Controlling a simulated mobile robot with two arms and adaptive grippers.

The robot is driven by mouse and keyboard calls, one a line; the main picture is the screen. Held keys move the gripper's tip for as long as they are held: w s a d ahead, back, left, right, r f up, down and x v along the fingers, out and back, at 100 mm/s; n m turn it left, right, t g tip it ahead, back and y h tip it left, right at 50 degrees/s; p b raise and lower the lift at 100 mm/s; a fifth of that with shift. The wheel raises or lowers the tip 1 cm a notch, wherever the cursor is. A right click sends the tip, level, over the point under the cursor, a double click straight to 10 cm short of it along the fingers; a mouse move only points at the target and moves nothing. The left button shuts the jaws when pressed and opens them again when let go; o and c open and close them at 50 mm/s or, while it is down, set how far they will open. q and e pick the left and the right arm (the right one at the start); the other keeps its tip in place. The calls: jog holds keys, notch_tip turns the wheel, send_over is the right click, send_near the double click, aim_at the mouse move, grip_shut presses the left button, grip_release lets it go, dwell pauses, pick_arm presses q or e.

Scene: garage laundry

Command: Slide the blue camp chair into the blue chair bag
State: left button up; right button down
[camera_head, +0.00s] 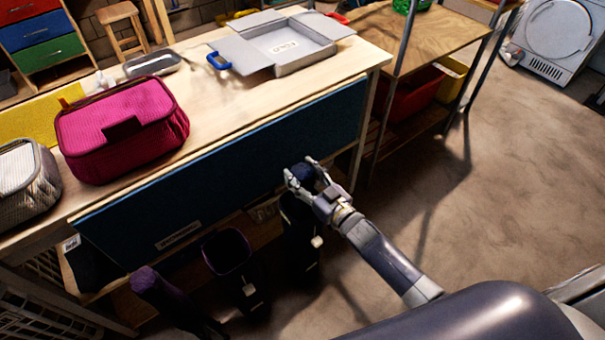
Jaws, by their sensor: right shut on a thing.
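My right gripper (310,174) is shut on the blue camp chair (301,171), a dark navy roll, near its top end. The chair is upright in front of the workbench's blue front panel. A dark upright bag (299,225) with a white toggle is directly below the gripper, and I take it as the blue chair bag. The chair's lower part is hidden, and its depth in the bag cannot be told in the shadow. My left gripper is not in view.
A dark open bag (228,251) with a purple rim and a purple roll (160,288) stand to the left. The workbench (215,100) holds a magenta case (122,130) and an open grey box (290,55). Floor (480,190) at right is clear.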

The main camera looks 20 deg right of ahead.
jog(key=shift+w+r, duration=0.1)
jog(key=shift+r, duration=0.15)
jog(key=shift+f+b, duration=0.3)
jog(key=shift+f, duration=0.05)
jog(key=c, duration=0.8)
grip_release()
jog(key=shift+r, duration=0.1)
jog(key=shift+c, duration=0.2)
jog(key=shift+o, duration=1)
jog(key=shift+s+f, duration=0.2)
jog(key=shift+f, duration=0.3)
jog(key=shift+s, duration=0.1)
jog(key=v, duration=1.1)
jog(key=shift+s+r, duration=0.3)
jog(key=shift+r, duration=0.1)
jog(key=shift+d, duration=0.1)
